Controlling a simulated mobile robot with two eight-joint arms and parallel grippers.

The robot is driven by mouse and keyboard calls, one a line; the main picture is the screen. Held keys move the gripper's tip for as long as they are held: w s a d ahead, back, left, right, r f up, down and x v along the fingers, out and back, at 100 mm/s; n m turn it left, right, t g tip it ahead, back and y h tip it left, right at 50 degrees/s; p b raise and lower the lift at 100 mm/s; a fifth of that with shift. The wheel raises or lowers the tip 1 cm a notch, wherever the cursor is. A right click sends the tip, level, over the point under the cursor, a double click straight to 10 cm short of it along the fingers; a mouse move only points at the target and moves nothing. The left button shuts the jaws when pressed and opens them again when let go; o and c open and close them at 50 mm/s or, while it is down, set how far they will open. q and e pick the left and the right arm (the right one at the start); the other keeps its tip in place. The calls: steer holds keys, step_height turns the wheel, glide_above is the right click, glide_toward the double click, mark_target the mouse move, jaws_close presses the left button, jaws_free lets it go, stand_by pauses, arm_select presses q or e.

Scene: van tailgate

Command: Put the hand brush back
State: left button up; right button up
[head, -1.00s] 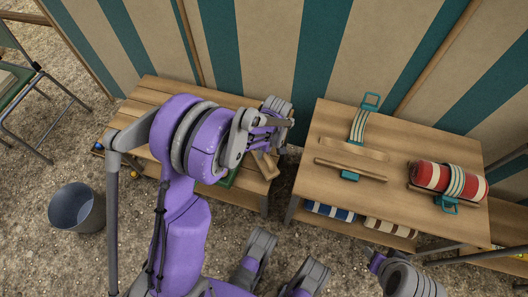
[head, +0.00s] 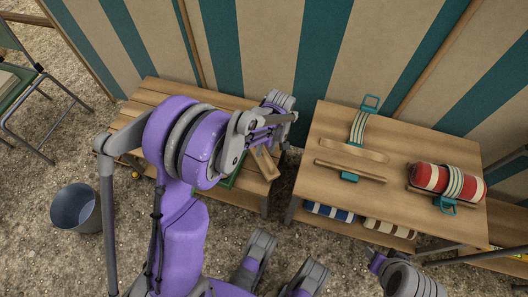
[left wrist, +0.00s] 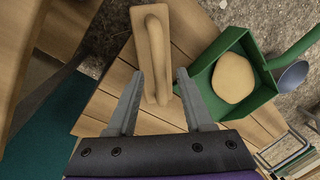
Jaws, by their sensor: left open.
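A pale wooden block with a raised bar handle (left wrist: 157,55), which I take to be the hand brush, lies on the slatted bench; no bristles show. In the head view it (head: 263,163) is at the bench's right end, partly behind my arm. My left gripper (left wrist: 160,72) is open, its fingers either side of the handle's near end in the picture; I cannot tell whether they touch it. In the head view the left gripper (head: 262,138) is above the block, its fingertips mostly hidden. A part of my right arm shows at the bottom right; its jaws are unclear.
A green dustpan (left wrist: 263,92) holding a rounded beige thing (left wrist: 233,78) lies beside the block. A wooden table (head: 410,210) with straps, wooden bars and a red striped roll (head: 430,177) stands right of the slatted bench (head: 158,88). A bucket (head: 77,210) stands on the ground left.

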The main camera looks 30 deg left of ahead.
arm_select(q)
step_height(320, 180, up, 9)
steer(key=w+p, duration=0.1)
steer(key=p, duration=0.1)
steer(key=s+d+r+m+t, duration=0.3)
steer(key=s+m, duration=0.3)
steer(key=s, duration=0.3)
steer(key=s+d+r+m+t+h, duration=0.1)
steer(key=s+d+r+m+t, duration=0.2)
steer(key=s, duration=0.6)
steer(key=m, duration=0.2)
steer(key=shift+s+d+r+m, duration=0.2)
steer(key=shift+s+r+m, duration=0.1)
steer(key=shift+m, duration=0.1)
steer(key=shift+a, duration=0.1)
